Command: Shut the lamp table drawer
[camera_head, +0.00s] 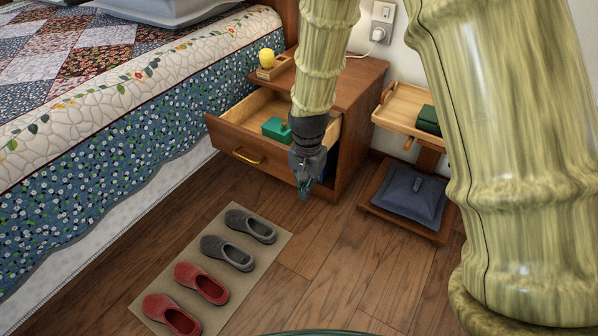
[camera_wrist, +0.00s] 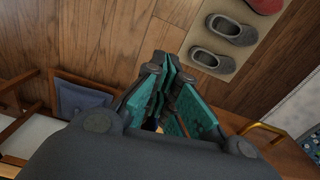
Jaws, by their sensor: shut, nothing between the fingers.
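The lamp table (camera_head: 352,84) is a brown wooden bedside cabinet beside the bed. Its drawer (camera_head: 228,139) is pulled out towards the left front, and a green box (camera_head: 276,129) lies inside it. The brass handle (camera_head: 248,157) is on the drawer front; it also shows in the wrist view (camera_wrist: 264,127). My gripper (camera_head: 305,191) is shut and empty, pointing down just in front of the right end of the drawer front. In the wrist view my gripper's teal fingers (camera_wrist: 166,75) are together above the floor. My gripper hides the drawer's right end.
A small wooden stand (camera_head: 399,104) with a dark green box (camera_head: 429,120) and a blue cushion (camera_head: 409,195) is right of the table. A mat (camera_head: 262,276) with grey and red slippers lies on the floor in front. The bed (camera_head: 120,130) borders the left.

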